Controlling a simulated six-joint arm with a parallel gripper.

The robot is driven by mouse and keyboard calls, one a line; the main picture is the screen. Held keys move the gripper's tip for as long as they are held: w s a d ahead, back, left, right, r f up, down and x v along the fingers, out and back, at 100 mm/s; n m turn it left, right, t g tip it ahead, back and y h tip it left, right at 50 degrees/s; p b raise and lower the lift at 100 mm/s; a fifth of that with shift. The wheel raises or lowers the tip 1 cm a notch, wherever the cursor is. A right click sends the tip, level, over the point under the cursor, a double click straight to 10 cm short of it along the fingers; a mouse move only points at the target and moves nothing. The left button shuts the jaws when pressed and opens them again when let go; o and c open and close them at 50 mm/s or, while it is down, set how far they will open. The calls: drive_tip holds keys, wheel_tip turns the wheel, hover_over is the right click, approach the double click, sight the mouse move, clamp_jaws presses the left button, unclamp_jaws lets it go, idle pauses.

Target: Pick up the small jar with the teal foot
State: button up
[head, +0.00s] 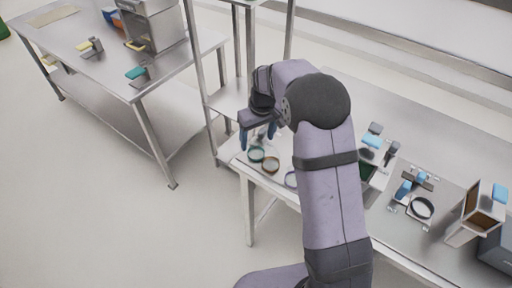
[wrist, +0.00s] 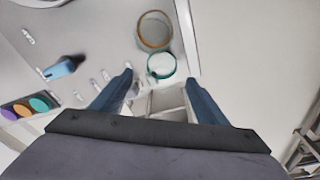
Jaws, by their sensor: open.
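The small jar with the teal foot (wrist: 161,76) shows in the wrist view as a clear round jar with a teal ring, just beyond and between my fingertips. It also shows in the head view (head: 256,155) near the left end of the table. My gripper (wrist: 157,77) is open, with its two blue fingers apart and nothing held between them. In the head view my gripper (head: 258,138) points down above the table, close to the teal jar. I cannot tell the exact height gap.
A jar with an orange-brown ring (wrist: 155,48) stands beside the teal one. A purple-ringed jar (head: 291,180) is farther right. A pale divided tray (wrist: 165,101) lies between my fingers' view. A blue object (wrist: 62,68) and small clear pieces lie left. The table edge is close on the right.

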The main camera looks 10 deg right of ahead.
sight(257, 142)
drive_tip(key=shift+a+f+p, duration=0.1)
drive_tip(key=shift+f+p, duration=0.45)
drive_tip(key=shift+w+a+f+p, duration=0.15)
drive_tip(key=shift+f+p, duration=0.6)
drive_tip(key=shift+f, duration=1.3)
drive_tip(key=shift+c, duration=0.3)
drive_tip(key=c, duration=1.1)
drive_tip(key=shift+w+r, duration=0.1)
drive_tip(key=shift+r, duration=0.05)
